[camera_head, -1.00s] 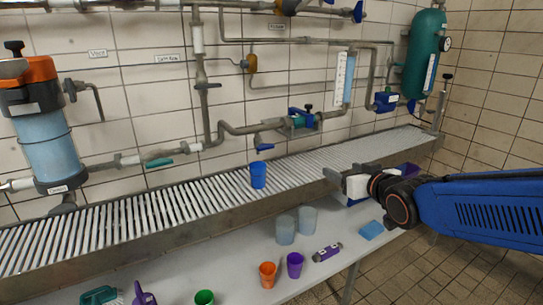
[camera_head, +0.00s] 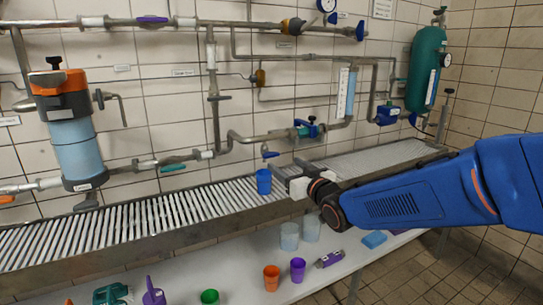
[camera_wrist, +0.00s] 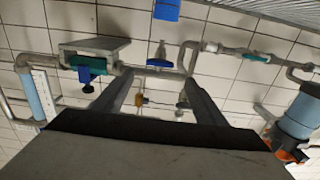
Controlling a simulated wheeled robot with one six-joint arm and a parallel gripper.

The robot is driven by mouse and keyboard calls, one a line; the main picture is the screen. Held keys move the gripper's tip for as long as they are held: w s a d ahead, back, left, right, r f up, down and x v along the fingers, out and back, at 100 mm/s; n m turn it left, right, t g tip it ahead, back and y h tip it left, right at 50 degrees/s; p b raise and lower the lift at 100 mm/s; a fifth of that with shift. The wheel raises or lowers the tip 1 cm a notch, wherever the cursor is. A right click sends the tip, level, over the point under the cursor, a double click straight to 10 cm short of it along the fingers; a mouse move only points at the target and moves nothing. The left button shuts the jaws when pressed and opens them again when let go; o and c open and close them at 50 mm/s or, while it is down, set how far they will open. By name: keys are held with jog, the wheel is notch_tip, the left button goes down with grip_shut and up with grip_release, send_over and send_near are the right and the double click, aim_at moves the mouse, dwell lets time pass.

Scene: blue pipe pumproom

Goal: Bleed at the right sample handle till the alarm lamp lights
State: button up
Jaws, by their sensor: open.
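A small blue handle (camera_head: 270,154) hangs from the pipe above the drain grating; in the wrist view it shows (camera_wrist: 160,60) just beyond and between my fingertips. I cannot read a label that marks it as the right sample handle. A blue cup (camera_head: 264,181) stands upright on the grating below it; it also shows at the top of the wrist view (camera_wrist: 167,9). My gripper (camera_head: 286,174) is open and empty, right of the cup and slightly below the handle. It seems apart from both. I cannot pick out the alarm lamp.
A blue-teal valve (camera_head: 307,128) sits on the pipe right of the handle. The slatted grating (camera_head: 190,208) runs along the wall. Below, a bench (camera_head: 235,262) holds two clear cups (camera_head: 290,236), an orange cup (camera_head: 271,278) and a purple cup (camera_head: 297,269).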

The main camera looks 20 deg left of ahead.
aim_at(273, 155)
jog(key=x, duration=1)
jog(key=shift+w+a, duration=0.25)
jog(key=shift+w, duration=0.1)
jog(key=c, duration=1.1)
